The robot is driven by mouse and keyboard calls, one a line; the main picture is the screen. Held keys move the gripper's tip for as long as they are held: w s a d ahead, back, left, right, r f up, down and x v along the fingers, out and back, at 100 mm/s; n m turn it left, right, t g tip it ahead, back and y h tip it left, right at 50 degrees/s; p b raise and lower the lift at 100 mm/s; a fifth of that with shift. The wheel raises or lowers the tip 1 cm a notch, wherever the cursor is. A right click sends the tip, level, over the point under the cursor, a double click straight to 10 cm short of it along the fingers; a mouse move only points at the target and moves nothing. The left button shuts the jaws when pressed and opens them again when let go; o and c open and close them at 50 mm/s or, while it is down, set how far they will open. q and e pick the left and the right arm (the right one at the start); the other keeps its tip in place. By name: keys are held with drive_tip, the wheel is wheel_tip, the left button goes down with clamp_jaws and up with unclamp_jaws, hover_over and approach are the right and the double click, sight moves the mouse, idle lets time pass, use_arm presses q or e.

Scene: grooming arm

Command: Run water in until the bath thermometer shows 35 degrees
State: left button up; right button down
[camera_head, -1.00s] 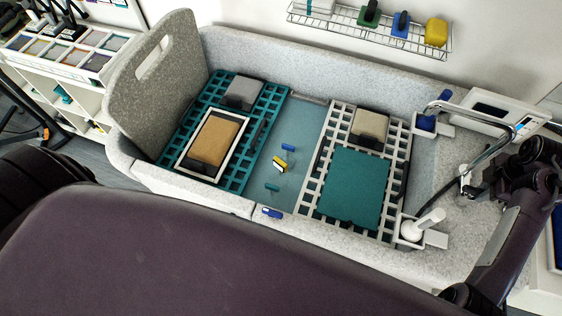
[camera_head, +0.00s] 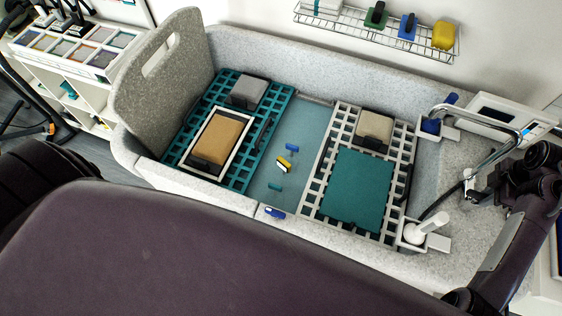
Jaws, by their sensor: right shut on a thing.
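The grey speckled bath (camera_head: 237,203) holds shallow bluish water (camera_head: 305,130). A small yellow, white and black piece (camera_head: 284,166) lies in the middle of the water. It may be the bath thermometer, but its reading is too small to make out. The curved chrome tap (camera_head: 497,123) stands at the bath's right end. My right gripper (camera_head: 470,182) is beside the tap's lower end, shut on what looks like part of the tap; its fingers are mostly hidden by the wrist. My left gripper is not in view.
A teal rack (camera_head: 246,133) and a white rack (camera_head: 327,156) span the bath. Small blue (camera_head: 291,147) and teal (camera_head: 275,186) pieces lie in the water. A white-handled item (camera_head: 428,223) stands in a holder near my right arm. A wire shelf (camera_head: 380,33) hangs behind.

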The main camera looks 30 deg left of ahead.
idle(0.3)
drive_tip(key=shift+r, duration=0.1)
drive_tip(key=shift+w+n, duration=0.2)
drive_tip(key=shift+n, duration=1.2)
drive_tip(key=shift+w+a+n, duration=0.1)
drive_tip(key=shift+w+n, duration=0.1)
drive_tip(key=shift+n, duration=1.2)
